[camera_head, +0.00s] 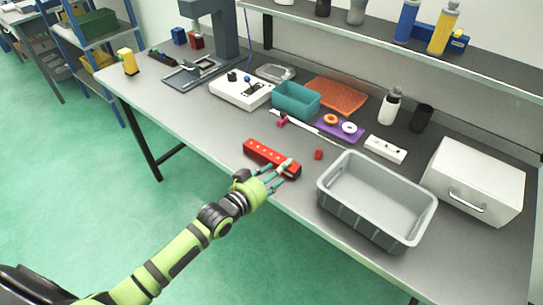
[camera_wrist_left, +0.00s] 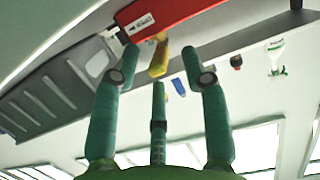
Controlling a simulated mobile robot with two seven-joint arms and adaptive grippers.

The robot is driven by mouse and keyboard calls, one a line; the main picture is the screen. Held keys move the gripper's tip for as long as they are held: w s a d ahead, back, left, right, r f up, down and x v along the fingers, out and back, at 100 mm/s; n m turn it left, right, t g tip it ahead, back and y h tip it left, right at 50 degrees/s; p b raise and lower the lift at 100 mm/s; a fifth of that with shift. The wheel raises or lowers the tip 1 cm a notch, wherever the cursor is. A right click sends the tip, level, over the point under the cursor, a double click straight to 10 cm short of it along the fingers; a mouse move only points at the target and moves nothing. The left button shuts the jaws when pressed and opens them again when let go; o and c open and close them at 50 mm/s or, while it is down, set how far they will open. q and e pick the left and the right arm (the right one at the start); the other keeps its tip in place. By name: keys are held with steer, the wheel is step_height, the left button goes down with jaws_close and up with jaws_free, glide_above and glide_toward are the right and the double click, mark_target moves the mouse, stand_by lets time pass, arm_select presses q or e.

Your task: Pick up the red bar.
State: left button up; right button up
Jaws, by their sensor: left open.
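The red bar (camera_head: 262,152) lies near the front edge of the grey bench in the head view, with a row of small light dots along it. It also shows at the top of the left wrist view (camera_wrist_left: 180,12), with a white label. My left gripper (camera_head: 283,172) is open at the bar's right end, and its fingers partly cover that end. In the left wrist view its teal fingers (camera_wrist_left: 155,65) are spread and nothing is clamped between them. I cannot tell whether a fingertip touches the bar. My right gripper is out of view.
A grey bin (camera_head: 372,205) stands right of the bar, with a small red part (camera_head: 319,154) between them. Behind are a teal bin (camera_head: 296,101), a purple plate (camera_head: 340,130) and a white power strip (camera_head: 385,149). A white box (camera_head: 474,185) stands far right. Bench left of the bar is clear.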

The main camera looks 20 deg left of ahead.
arm_select(q)
steer(key=shift+x, duration=1.45)
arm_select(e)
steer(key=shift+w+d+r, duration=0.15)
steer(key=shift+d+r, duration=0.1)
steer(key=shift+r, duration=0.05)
arm_select(q)
steer(key=shift+c, duration=0.4)
steer(key=shift+s+a, duration=0.1)
jaws_close()
steer(key=shift+r, duration=0.1)
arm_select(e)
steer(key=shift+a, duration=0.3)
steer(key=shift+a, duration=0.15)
arm_select(q)
steer(key=shift+r, duration=0.1)
